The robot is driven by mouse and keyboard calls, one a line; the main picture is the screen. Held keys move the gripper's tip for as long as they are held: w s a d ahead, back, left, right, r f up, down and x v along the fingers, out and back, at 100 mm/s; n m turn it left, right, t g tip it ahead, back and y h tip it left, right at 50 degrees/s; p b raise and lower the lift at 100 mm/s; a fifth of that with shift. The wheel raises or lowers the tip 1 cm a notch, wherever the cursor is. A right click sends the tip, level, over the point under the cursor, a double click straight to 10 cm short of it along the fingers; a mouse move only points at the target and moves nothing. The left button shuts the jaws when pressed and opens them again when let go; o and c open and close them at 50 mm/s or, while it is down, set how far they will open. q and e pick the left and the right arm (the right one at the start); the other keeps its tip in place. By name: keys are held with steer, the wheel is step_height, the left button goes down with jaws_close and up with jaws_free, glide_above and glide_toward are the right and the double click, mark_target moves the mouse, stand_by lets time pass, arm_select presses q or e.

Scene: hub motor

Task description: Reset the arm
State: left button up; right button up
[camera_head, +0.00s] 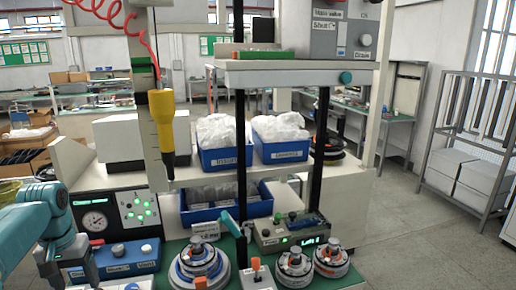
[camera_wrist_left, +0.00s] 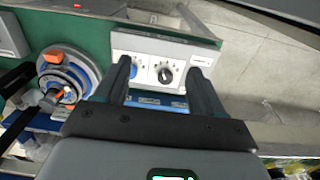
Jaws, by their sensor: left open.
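My left arm (camera_head: 35,225) is teal and comes in from the left in the head view, low over the left end of the bench. Its wrist and gripper show only partly there, beside a blue button box (camera_head: 128,258). In the left wrist view my left gripper (camera_wrist_left: 161,66) has its two dark fingers spread, with nothing held between them. Beyond the fingers is a pale control panel (camera_wrist_left: 165,72) with a blue knob and a black knob. A round hub motor part (camera_wrist_left: 72,78) lies left of the fingers. My right gripper is not seen.
A large hub motor (camera_head: 200,268) and two smaller round units (camera_head: 295,262) stand on the green bench top. A yellow screwdriver (camera_head: 162,115) hangs from a red coiled cord. Blue bins (camera_head: 225,162) sit behind two black posts. Open floor lies at right.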

arm_select(q)
steer(key=d+f+m+h, duration=0.1)
steer(key=d+f, duration=0.4)
steer(key=f, duration=0.3)
steer(key=w+d+f+h, duration=0.1)
steer(key=d+f, duration=0.4)
steer(key=f, duration=0.3)
steer(key=d+f+m, duration=0.1)
steer(key=d+f, duration=0.4)
steer(key=f, duration=0.3)
steer(key=s+d+f+h, duration=0.2)
steer(key=s+d+f, duration=0.5)
steer(key=d+f, duration=0.15)
steer(key=s+d+f, duration=0.2)
steer(key=s+d, duration=0.1)
steer(key=s, duration=0.5)
steer(key=s+d+f, duration=0.2)
steer(key=s+d, duration=0.1)
steer(key=s, duration=0.5)
steer(key=shift+f+n, duration=0.2)
steer(key=shift+n, duration=0.1)
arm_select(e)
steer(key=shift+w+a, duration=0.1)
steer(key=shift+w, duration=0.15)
arm_select(q)
steer(key=shift+w+d, duration=0.1)
